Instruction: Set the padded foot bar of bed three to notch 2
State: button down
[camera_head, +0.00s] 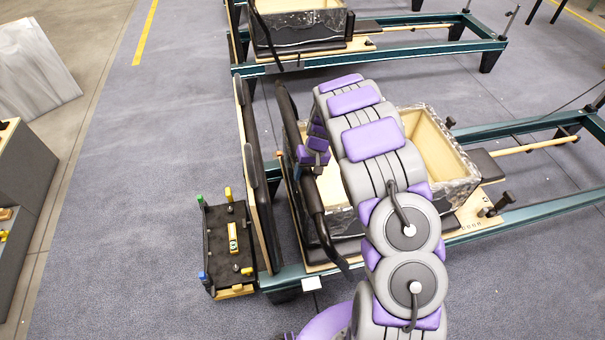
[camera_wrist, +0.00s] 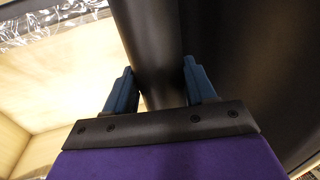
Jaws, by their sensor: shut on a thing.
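The padded foot bar (camera_head: 318,215) is a black curved tube across the near reformer bed, leaning above its left end. My gripper (camera_head: 304,158) is at the middle of the bar in the head view, partly hidden by my wrist. In the wrist view my gripper (camera_wrist: 160,88) has a blue finger on each side of the black bar (camera_wrist: 148,45) and is shut on it. The bed's green frame (camera_head: 480,217) runs to the right. The notches and the bar's seat in them are hidden or too small to read. I see no bed number.
A wooden box (camera_head: 437,150) with a plastic-wrapped rim sits on the bed behind my arm. A dark upright board (camera_head: 258,185) stands just left of the bar. A black tray with coloured parts (camera_head: 217,245) stands beside it. Another bed (camera_head: 420,45) is farther back.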

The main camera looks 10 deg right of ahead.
jog(key=d+r+y+p, duration=0.1)
jog(key=d+r+y, duration=0.1)
jog(key=d, duration=1)
jog(key=shift+d+y, duration=0.3)
jog(key=shift+d, duration=0.1)
jog(key=shift+c, duration=1.9)
grip_release()
jog(key=p+v, duration=0.3)
jog(key=v, duration=1.4)
jog(key=shift+d, duration=0.2)
